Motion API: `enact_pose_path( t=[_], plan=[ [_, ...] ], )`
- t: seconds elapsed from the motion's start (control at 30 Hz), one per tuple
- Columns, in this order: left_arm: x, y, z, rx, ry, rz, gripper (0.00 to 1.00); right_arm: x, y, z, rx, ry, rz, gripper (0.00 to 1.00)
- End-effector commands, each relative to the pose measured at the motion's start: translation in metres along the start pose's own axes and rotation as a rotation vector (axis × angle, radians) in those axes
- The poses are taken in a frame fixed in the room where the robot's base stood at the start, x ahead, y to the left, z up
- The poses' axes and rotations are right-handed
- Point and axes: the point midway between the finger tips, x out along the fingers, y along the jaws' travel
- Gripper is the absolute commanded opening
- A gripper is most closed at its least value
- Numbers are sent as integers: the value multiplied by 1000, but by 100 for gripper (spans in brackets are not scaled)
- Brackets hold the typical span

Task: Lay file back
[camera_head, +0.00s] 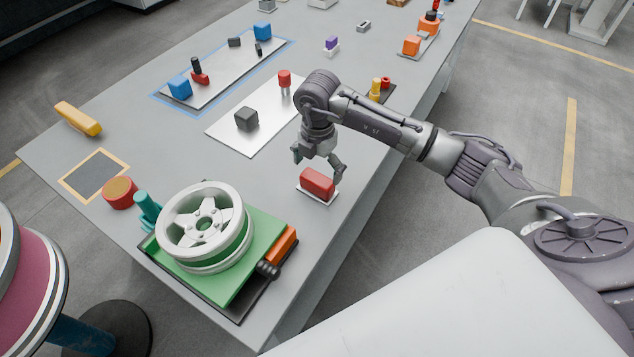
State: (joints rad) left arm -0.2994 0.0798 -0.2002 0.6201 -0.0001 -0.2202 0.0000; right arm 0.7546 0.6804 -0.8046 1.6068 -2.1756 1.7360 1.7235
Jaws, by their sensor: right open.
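I cannot tell for certain which thing is the file. A red block (317,182) lies on a small white plate (329,198) near the table's right edge. My right gripper (319,163) is open, pointing down just above the red block, with its fingers spread toward either end of it. I cannot tell whether the fingers touch it. A yellow bar (78,119) lies at the table's left edge, away from the gripper. My left gripper is not in view.
A white wheel (205,225) lies on a green block (232,290) at the near end. Next to it stand a teal piece (147,207) and a red-orange cylinder (120,192). A white plate (272,135) with a dark cube (246,118) lies behind. The yellow-framed dark patch (94,174) is empty.

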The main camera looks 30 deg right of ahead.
Motion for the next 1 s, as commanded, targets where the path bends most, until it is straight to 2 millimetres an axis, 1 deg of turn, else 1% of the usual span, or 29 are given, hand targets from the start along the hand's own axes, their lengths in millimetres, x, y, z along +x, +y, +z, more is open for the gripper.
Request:
enact_pose_path(
  t=[0.03,0.2,0.3,0.4,0.57,1.0],
  plan=[
    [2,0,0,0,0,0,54,-13,1,1,0,-3,5,100],
    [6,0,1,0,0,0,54,-48,1,1,0,-3,3,100],
    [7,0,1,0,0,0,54,-62,1,0,1,-1,2,100],
    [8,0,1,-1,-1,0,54,-71,0,0,0,-1,1,100],
    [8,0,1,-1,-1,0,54,-77,0,0,1,0,0,100],
    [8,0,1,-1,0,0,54,-76,0,0,1,0,-1,100]
  ],
)
